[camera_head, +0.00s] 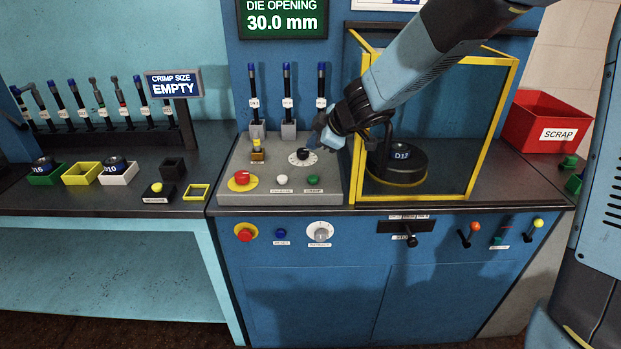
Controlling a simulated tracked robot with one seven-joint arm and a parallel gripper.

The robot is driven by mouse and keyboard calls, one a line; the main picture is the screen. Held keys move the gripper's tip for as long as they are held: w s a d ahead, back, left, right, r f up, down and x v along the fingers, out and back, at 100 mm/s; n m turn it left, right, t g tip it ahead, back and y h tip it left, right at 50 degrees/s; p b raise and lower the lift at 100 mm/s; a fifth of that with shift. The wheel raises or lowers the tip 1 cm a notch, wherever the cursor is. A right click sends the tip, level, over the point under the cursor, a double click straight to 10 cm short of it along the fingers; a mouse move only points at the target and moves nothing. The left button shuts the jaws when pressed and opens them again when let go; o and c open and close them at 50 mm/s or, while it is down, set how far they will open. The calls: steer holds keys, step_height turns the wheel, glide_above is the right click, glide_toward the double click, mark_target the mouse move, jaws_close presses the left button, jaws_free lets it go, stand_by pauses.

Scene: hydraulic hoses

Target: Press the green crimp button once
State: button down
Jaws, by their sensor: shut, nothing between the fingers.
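The green crimp button (313,178) sits at the right front of the grey control panel, with a small label just below it. It is uncovered in this view. My gripper (324,138) is above the back right of the panel, beside the dial (302,157). It is behind and above the green button and apart from it. My arm reaches in from the upper right. The fingers look small and together, with nothing seen between them.
A red button (242,178) and a white button (282,180) share the panel. The yellow-framed guard (463,196) stands right of it, around a die marked D17 (402,152). Upright hoses (287,92) stand behind the panel. A red scrap bin (549,115) is far right.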

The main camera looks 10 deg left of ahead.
mark_target(315, 179)
steer(key=shift+s+f, duration=0.1)
steer(key=shift+f, duration=3.55)
steer(key=shift+f, duration=0.1)
steer(key=shift+f, duration=0.25)
steer(key=shift+f, duration=0.45)
steer(key=shift+r, duration=0.15)
stand_by(0.5)
steer(key=shift+r, duration=0.75)
